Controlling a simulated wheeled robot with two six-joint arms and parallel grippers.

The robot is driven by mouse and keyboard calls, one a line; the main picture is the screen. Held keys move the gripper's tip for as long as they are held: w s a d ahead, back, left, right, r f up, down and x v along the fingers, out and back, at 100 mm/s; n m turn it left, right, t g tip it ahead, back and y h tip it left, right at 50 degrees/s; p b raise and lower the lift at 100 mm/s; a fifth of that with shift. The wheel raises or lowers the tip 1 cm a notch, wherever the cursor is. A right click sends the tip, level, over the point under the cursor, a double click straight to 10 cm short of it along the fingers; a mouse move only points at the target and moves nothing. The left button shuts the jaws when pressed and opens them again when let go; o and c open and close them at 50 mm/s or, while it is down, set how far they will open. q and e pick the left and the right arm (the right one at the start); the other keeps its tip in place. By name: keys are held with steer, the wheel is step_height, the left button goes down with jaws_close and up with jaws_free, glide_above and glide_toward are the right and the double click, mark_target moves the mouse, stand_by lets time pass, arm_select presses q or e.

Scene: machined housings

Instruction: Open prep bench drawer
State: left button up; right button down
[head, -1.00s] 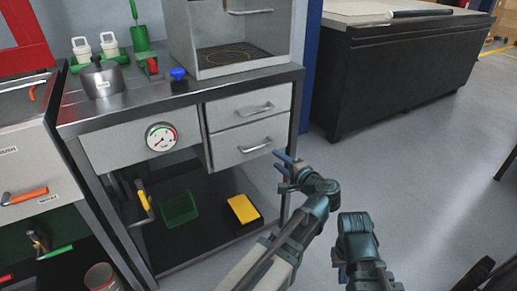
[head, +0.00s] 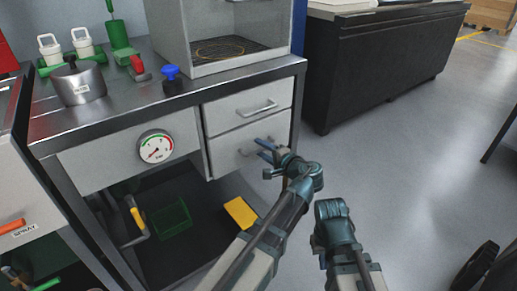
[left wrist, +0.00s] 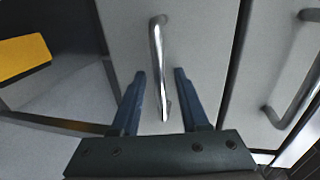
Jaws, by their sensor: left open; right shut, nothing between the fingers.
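The grey prep bench (head: 120,120) has two stacked drawers on its right side, and both look closed. The upper drawer (head: 225,115) has a silver bar handle (head: 258,106). The lower drawer (head: 228,155) has its handle partly hidden by my left gripper (head: 268,158). In the left wrist view, my left gripper (left wrist: 160,76) is open, with one finger on each side of the lower handle (left wrist: 156,50); I see no clear contact. The upper handle (left wrist: 293,105) is at the right there. My right gripper (head: 325,235) is low, away from the bench, empty and shut.
A pressure gauge (head: 155,147) is on the bench front. A pot (head: 80,84), a blue knob (head: 171,75) and a box-like enclosure (head: 215,65) stand on top. A yellow block (head: 240,212) and a green bin (head: 172,217) are below.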

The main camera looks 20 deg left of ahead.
arm_select(q)
jaws_close()
stand_by(1.3)
